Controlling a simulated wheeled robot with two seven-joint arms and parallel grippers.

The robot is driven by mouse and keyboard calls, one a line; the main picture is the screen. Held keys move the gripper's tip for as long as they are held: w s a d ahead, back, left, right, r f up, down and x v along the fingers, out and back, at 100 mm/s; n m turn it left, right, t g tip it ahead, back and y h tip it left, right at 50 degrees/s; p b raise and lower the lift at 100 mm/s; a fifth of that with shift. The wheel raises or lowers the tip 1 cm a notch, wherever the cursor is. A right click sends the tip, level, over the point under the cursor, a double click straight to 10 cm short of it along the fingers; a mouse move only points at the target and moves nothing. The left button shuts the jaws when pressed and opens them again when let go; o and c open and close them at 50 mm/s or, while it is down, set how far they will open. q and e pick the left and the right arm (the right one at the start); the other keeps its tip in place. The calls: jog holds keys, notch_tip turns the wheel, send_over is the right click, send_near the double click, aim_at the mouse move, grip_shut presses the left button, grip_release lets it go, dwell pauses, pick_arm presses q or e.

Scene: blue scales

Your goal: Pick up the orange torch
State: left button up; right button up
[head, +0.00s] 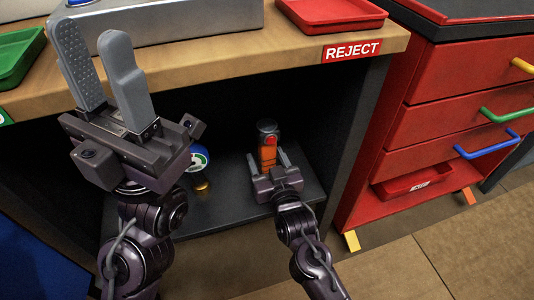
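The orange torch (267,153) stands upright on the dark lower shelf, under the wooden worktop. It has a grey top and a red spot near its head. My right gripper (267,161) is in front of it, fingers pointing into the shelf and apart, one to each side of the torch's lower part. I cannot tell whether the fingers touch it. The torch's base is hidden behind the gripper. My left gripper (102,72) is raised in the near left of the head view, its two grey fingers apart with nothing between them.
A round blue, white and green item (198,158) is on the shelf, partly behind my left arm. The wooden worktop (230,68) overhangs the shelf, with a red tray (330,14), a green tray (18,60) and a grey box. A red drawer cabinet (440,115) stands at right.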

jog(key=shift+r, duration=0.1)
jog(key=c, duration=1.3)
